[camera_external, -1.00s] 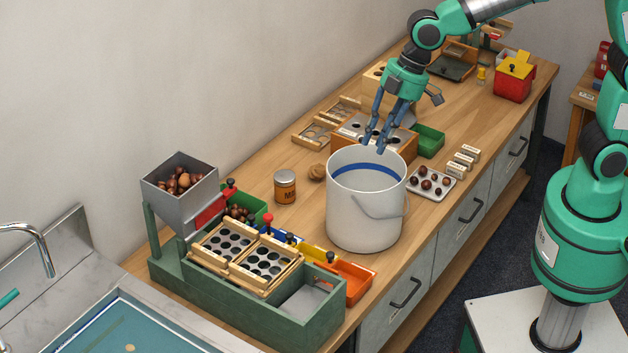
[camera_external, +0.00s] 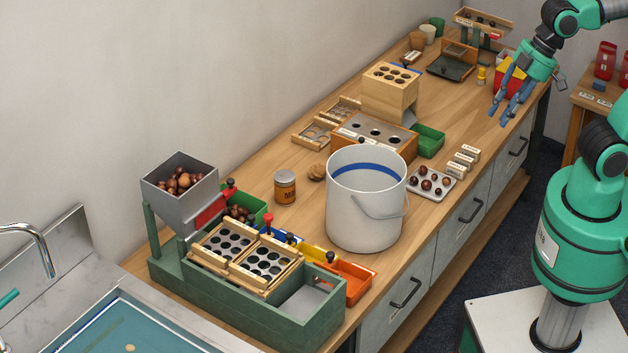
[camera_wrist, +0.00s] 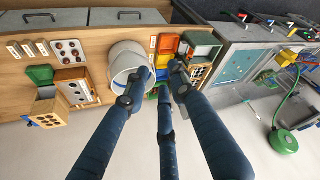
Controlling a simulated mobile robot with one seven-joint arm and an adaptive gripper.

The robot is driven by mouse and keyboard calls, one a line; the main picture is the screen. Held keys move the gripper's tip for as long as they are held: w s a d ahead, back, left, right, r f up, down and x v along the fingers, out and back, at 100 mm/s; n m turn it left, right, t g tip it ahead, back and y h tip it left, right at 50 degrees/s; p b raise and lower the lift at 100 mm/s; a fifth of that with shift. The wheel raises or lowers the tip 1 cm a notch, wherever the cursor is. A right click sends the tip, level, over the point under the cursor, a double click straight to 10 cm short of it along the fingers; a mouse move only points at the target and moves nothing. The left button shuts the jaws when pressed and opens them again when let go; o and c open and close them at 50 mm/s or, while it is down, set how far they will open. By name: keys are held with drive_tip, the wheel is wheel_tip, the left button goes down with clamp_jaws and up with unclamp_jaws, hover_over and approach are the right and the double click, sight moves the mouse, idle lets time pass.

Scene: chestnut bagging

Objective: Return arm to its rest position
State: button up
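My gripper (camera_external: 500,114) is at the upper right in the external view, over the front edge of the bench and in front of the red bin (camera_external: 508,80). Its blue fingers point down. In the wrist view its fingers (camera_wrist: 156,85) are spread apart with nothing between them, so it is open and empty. The white bucket (camera_external: 365,215) stands upright on the bench, well apart from the gripper, and also shows in the wrist view (camera_wrist: 127,68).
The wooden bench (camera_external: 455,222) holds a chestnut hopper (camera_external: 166,205), a green sorting base (camera_external: 240,315), a chestnut tray (camera_external: 447,187), a jar (camera_external: 285,187) and a wooden block with holes (camera_external: 388,98). A side table (camera_external: 588,98) stands at right. Bare wood lies behind the tray.

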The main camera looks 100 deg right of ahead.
drive_tip(key=shift+m, duration=0.3)
drive_tip(key=s, duration=0.2)
drive_tip(key=s+f, duration=0.1)
drive_tip(key=s, duration=0.2)
drive_tip(key=shift+d+f, duration=0.1)
drive_tip(key=shift+f, duration=0.1)
